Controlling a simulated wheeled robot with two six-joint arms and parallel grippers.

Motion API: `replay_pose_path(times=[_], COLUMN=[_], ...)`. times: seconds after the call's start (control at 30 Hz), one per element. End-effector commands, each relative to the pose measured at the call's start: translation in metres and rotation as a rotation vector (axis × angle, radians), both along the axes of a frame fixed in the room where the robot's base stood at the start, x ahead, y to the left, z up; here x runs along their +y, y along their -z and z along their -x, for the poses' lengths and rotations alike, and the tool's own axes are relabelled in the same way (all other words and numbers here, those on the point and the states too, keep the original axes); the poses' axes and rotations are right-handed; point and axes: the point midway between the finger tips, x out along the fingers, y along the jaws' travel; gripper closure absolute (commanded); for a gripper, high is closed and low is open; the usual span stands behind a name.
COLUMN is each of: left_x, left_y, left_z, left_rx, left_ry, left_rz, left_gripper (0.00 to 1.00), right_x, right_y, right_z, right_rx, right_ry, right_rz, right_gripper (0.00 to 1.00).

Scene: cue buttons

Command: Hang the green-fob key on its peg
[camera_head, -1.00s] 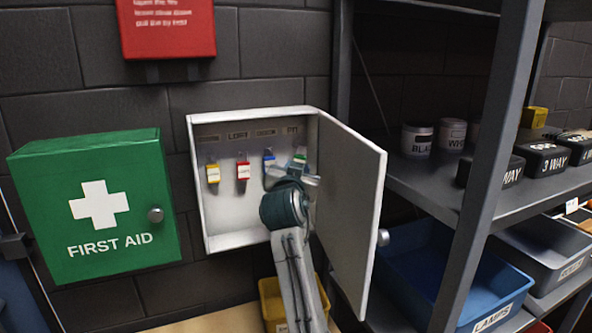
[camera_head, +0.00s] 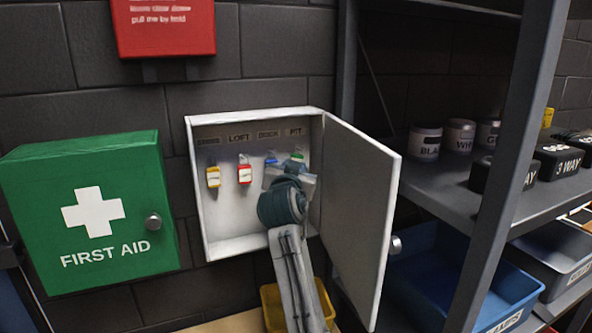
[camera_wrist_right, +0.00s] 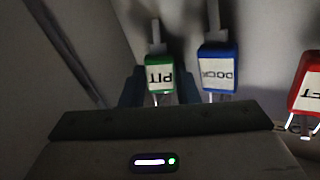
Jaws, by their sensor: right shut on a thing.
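The green-fob key (camera_wrist_right: 160,77), marked PIT, is between the fingers of my right gripper (camera_wrist_right: 160,88) in the right wrist view. In the head view its green fob (camera_head: 298,156) shows just above the gripper, below the PIT label (camera_head: 294,132) in the open key cabinet (camera_head: 223,225). A pale peg or strip (camera_wrist_right: 155,35) shows at its top end; I cannot tell whether the key hangs on it. My right gripper is shut on this key. My left gripper is not in view.
Blue (camera_wrist_right: 219,62), red (camera_head: 245,173) and yellow (camera_head: 213,176) fob keys hang alongside to the left in the head view. The cabinet door (camera_head: 358,200) stands open close to my right arm. A first aid box (camera_head: 95,215) and a shelf rack (camera_head: 500,170) flank the cabinet.

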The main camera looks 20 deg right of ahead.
Motion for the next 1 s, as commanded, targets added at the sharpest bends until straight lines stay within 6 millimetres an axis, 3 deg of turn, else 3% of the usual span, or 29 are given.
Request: replay_pose_path(times=[0.47,0.5,0.6,1.0], left_x=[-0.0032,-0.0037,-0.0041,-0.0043], left_y=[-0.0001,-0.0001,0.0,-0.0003], left_z=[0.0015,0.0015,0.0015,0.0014], left_rx=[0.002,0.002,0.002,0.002], left_ry=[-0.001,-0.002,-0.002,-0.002], left_rz=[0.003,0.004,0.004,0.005], left_gripper=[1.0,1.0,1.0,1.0], right_x=[0.0006,0.0007,0.0007,0.0013], right_y=[-0.0032,-0.0033,-0.0036,-0.0061], right_z=[-0.001,-0.001,-0.001,-0.0011], right_rx=[-0.007,-0.007,-0.008,-0.013], right_ry=[-0.004,-0.004,-0.005,-0.007], right_rz=[0.001,0.001,0.0,0.0], right_gripper=[1.0,0.68,0.49,0.47])
